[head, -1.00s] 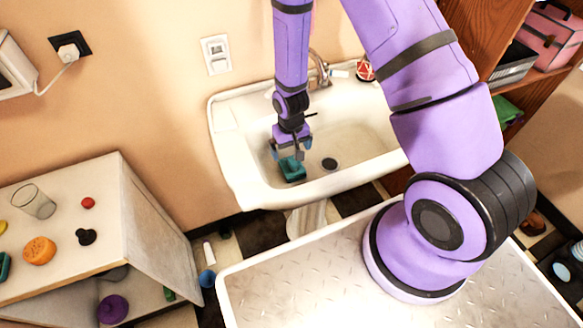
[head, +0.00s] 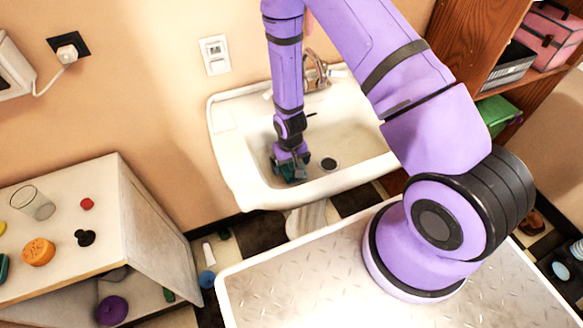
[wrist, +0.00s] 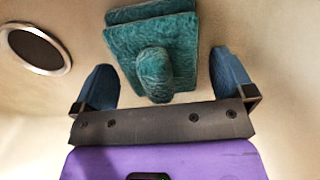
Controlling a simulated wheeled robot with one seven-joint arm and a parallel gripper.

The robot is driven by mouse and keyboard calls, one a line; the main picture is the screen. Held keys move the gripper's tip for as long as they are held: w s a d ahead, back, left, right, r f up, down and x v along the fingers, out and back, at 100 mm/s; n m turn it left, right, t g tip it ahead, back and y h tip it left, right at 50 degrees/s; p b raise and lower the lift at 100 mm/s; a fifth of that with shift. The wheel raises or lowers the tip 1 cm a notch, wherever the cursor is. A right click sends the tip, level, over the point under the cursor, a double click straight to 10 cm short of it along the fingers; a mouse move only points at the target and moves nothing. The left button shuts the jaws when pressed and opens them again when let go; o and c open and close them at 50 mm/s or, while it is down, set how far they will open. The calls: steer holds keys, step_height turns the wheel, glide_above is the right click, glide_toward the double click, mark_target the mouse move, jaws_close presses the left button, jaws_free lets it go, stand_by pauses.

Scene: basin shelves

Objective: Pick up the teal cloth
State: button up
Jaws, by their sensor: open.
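The teal cloth (wrist: 160,45) is a folded, textured bundle with a rounded lump at its near side. It lies in the white basin (head: 358,152), left of the drain (head: 329,164). My gripper (wrist: 167,88) is open, with one blue finger on each side of the cloth's near part and visible space between. In the head view my gripper (head: 290,172) is low in the basin, pointing down, and hides most of the cloth. I cannot tell whether the fingers touch the basin floor.
The basin's rim and walls surround my gripper. A tap (head: 315,72) stands at the back of the basin. A cabinet (head: 150,225) with small objects and a glass (head: 34,203) is at the left. Wooden shelves (head: 490,50) are at the right.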

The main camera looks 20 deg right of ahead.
steer(key=shift+c, duration=0.5)
steer(key=c, duration=0.9)
steer(key=shift+r, duration=0.15)
steer(key=shift+c, duration=0.2)
step_height(320, 180, up, 10)
steer(key=shift+f, duration=0.1)
steer(key=shift+o, duration=0.8)
